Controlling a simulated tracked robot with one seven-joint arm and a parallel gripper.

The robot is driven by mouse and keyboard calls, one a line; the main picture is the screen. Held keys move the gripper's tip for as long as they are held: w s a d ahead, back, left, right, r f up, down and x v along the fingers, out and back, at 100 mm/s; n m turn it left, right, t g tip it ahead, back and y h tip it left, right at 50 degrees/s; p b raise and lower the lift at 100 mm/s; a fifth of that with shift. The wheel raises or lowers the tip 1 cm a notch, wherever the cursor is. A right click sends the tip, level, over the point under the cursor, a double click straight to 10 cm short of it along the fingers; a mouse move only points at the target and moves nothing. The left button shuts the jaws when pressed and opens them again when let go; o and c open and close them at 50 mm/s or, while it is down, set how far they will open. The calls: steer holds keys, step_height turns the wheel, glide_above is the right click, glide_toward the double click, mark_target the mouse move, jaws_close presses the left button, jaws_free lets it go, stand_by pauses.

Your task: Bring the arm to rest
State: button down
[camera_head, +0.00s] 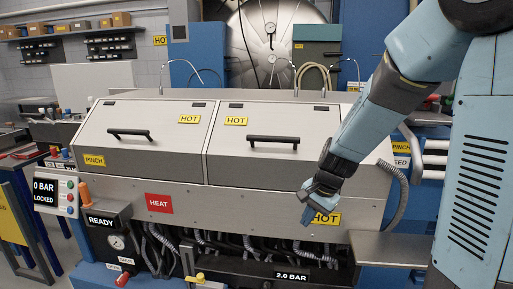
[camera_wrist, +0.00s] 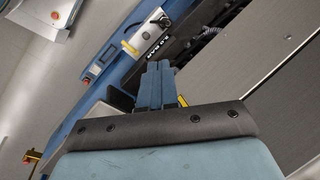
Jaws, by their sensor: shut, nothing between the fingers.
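My gripper (camera_head: 308,205) hangs at the end of my blue arm, in front of the machine's right side in the head view. It points down and to the left, beside the lower yellow HOT label (camera_head: 328,219), part of which it hides. In the wrist view the blue fingers of my gripper (camera_wrist: 158,66) are together, with nothing between them. I cannot tell from these views how far the fingers are from the machine's front.
The grey machine has two closed lids (camera_head: 145,135) (camera_head: 268,137) with black handles, marked HOT. Hoses and a 2.0 BAR display (camera_head: 291,276) lie below. A grey shelf (camera_head: 392,247) is at right, a READY box (camera_head: 101,221) at left. Floor shows at far left.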

steer(key=s+d+r+n+t+h, duration=0.1)
steer(key=s+d+r+n, duration=0.3)
steer(key=s+r, duration=0.5)
steer(key=s+d+r+n+t+h, duration=0.2)
steer(key=s+d+r+n, duration=0.2)
steer(key=s+r, duration=0.5)
steer(key=shift+s+d+t, duration=0.3)
steer(key=shift+d+t, duration=0.1)
steer(key=shift+d, duration=0.15)
